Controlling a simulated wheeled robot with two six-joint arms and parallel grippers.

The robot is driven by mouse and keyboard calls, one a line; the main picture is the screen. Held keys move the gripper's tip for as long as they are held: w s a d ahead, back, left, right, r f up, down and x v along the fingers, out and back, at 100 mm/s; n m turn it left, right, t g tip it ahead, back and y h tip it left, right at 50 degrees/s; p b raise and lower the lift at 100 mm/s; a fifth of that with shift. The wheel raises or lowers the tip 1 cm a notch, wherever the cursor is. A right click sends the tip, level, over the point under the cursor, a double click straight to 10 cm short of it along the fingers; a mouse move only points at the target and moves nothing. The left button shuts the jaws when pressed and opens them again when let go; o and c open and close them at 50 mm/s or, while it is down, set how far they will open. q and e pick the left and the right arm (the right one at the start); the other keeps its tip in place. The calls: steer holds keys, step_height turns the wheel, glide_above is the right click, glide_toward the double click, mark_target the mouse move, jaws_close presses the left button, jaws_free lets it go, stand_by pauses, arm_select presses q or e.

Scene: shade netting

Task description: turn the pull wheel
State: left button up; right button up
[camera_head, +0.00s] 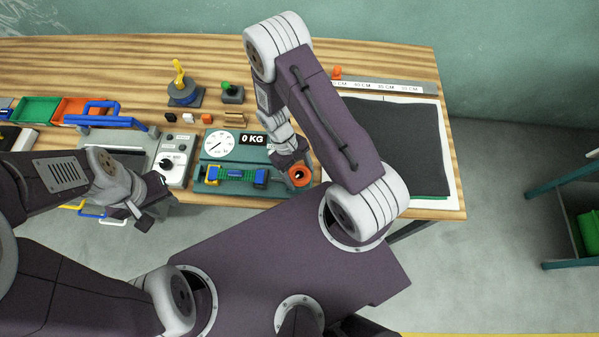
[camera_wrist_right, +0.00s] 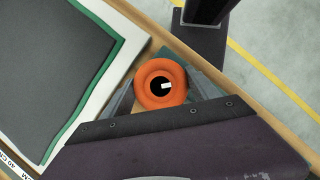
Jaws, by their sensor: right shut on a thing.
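The pull wheel (camera_head: 299,176) is an orange ring with a dark centre at the right end of the teal scale unit (camera_head: 206,182). It also shows in the right wrist view (camera_wrist_right: 147,91), where a small white mark lies in its dark hole. My right gripper (camera_head: 296,168) is shut on the wheel, with a finger on either side of it in the right wrist view (camera_wrist_right: 160,92). My left gripper (camera_head: 144,208) hangs over the table's front edge, away from the wheel. Its fingers are too small and dark to tell open from shut.
The unit has a round dial (camera_head: 219,145), a "0 KG" display (camera_head: 252,139) and a green netting strip (camera_head: 236,173) between blue and yellow clamps. A dark sheet (camera_head: 392,145) on a white board lies to the right. A grey knob box (camera_head: 174,163) stands left.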

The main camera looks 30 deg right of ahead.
steer(key=m+y, duration=0.1)
steer(key=m, duration=0.2)
steer(key=m+y, duration=0.1)
steer(key=m, duration=0.2)
steer(key=shift+w+m+y, duration=0.1)
steer(key=shift+m+y, duration=0.2)
steer(key=m+b, duration=0.1)
steer(key=m, duration=0.1)
steer(key=shift+m+t+y, duration=0.3)
steer(key=shift+y, duration=0.1)
steer(key=shift+m+t+y+b, duration=0.3)
steer(key=shift+m+y+b, duration=0.3)
steer(key=shift+m, duration=1)
steer(key=o, duration=1.4)
steer(key=shift+c, duration=0.2)
steer(key=v, duration=0.9)
steer(key=shift+r+b, duration=0.1)
steer(key=shift+b, duration=0.2)
